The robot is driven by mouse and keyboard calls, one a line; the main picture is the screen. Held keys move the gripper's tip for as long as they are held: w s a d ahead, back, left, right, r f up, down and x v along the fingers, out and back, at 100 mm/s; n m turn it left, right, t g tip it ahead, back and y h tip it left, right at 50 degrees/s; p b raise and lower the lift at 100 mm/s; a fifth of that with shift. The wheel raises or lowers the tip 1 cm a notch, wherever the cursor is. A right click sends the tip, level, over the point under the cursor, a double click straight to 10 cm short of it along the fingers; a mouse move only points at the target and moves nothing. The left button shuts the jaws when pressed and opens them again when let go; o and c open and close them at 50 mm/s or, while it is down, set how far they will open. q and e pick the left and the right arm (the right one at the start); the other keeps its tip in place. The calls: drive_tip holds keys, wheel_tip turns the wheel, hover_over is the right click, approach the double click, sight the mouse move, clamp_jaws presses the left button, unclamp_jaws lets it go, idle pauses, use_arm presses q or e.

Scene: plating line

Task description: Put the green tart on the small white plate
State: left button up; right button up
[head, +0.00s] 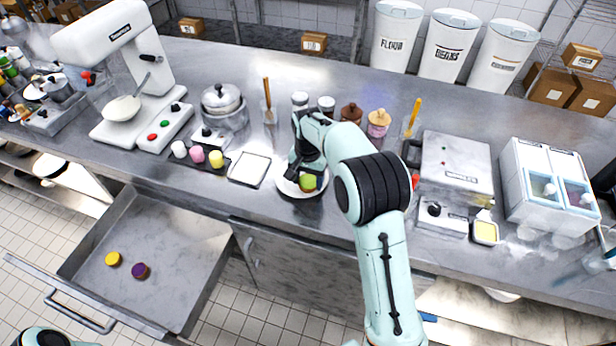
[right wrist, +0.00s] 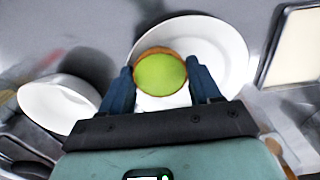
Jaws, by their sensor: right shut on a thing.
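The green tart (head: 308,183) has a bright green top and a brown crust. My right gripper (right wrist: 160,85) is shut on it, one dark finger on each side of the crust. In the right wrist view the tart (right wrist: 160,73) is over a round white plate (right wrist: 225,50). This plate also shows in the head view (head: 288,188), partly hidden by the gripper. I cannot tell whether the tart touches it. A smaller-looking white round dish (right wrist: 55,105) shows at the left of the right wrist view; my arm hides its place in the head view. My left gripper is out of view.
An open drawer (head: 190,250) holds a yellow tart (head: 113,259) and a purple tart (head: 140,271). A flat tray (head: 249,169) lies left of the plate. Jars (head: 378,122) stand behind it. A mixer (head: 130,75) stands at left; a steel scale-like appliance (head: 456,165) at right.

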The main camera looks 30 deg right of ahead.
sight(308, 182)
drive_tip(key=o, duration=0.7)
drive_tip(key=shift+f, duration=0.1)
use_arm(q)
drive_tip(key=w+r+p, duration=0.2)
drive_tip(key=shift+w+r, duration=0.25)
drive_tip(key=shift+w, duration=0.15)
use_arm(e)
wheel_tip(308, 182, up, 13)
drive_tip(key=shift+r, duration=0.15)
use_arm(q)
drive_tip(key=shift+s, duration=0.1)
